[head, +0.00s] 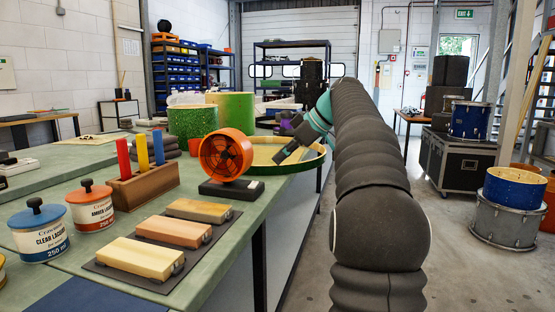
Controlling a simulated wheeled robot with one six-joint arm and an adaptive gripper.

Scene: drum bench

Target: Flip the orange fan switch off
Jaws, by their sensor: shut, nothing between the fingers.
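The orange fan (222,156) stands on the green bench top, on a dark rectangular base (230,188). Its round housing and dark grille face the front left. I cannot make out its switch in this view. My gripper (281,156) is at the end of my arm, to the right of the fan and apart from it. It points down and to the left, over the wide round tray-like drum piece (316,163). It is shut and empty; the fingers look small and dark here.
Sanding blocks (148,258) lie on a dark mat in front of the fan. A wooden holder (141,187) with coloured sticks and two lacquer tins (92,207) stand to the left. Green drum shells (193,123) stand behind. The floor right of the bench has drums (506,215).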

